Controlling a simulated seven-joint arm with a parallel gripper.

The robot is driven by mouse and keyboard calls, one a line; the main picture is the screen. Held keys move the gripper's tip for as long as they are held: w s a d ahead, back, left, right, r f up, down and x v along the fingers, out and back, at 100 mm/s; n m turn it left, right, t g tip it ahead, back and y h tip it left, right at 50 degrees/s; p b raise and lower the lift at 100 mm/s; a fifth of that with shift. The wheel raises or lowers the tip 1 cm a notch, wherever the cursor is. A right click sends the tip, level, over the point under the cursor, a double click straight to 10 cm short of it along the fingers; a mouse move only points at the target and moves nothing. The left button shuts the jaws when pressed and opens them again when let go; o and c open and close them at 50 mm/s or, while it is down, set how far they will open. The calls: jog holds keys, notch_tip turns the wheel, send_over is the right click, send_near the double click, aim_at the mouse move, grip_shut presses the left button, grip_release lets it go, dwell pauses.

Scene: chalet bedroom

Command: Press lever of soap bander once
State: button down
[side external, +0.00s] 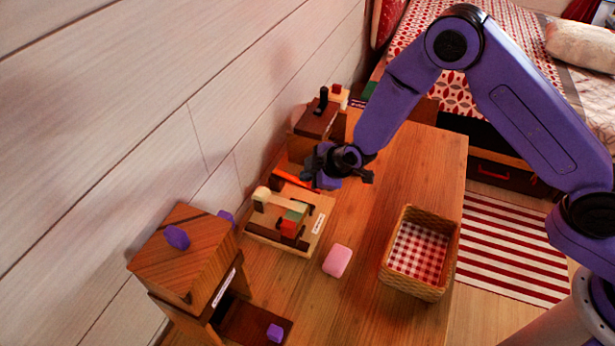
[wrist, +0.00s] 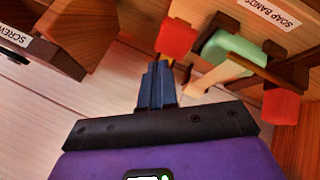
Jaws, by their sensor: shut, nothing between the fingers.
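The soap bander (side external: 258,232) is a wooden board by the wall, with a pale wooden bar (side external: 287,203), a green block (side external: 295,212), a red block (side external: 289,228) and an orange-red bar (side external: 297,180) at its far side. In the wrist view its label (wrist: 275,12) is at the top, with the green block (wrist: 232,50), pale bar (wrist: 220,78) and red pieces close to my fingers. My gripper (side external: 314,174) is above the far end of the bander. Its fingers (wrist: 157,88) are shut and empty. I cannot tell whether they touch any part.
A pink soap bar (side external: 337,260) lies on the table right of the bander. A wicker basket (side external: 413,291) with a checked lining stands farther right. A wooden device with purple knobs (side external: 192,255) is in front; a dark wooden box (side external: 316,122) stands behind. The wall is close on the left.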

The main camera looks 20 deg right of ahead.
aim_at(307, 185)
jog(key=shift+s+d+f, duration=0.1)
jog(key=shift+d+f, duration=0.05)
jog(key=shift+f, duration=0.5)
dwell(0.5)
jog(key=shift+r, duration=1.9)
jog(key=shift+w, duration=0.2)
jog(key=r, duration=0.5)
jog(key=shift+w+a, duration=0.15)
jog(key=shift+a, duration=0.25)
jog(key=shift+r, duration=0.1)
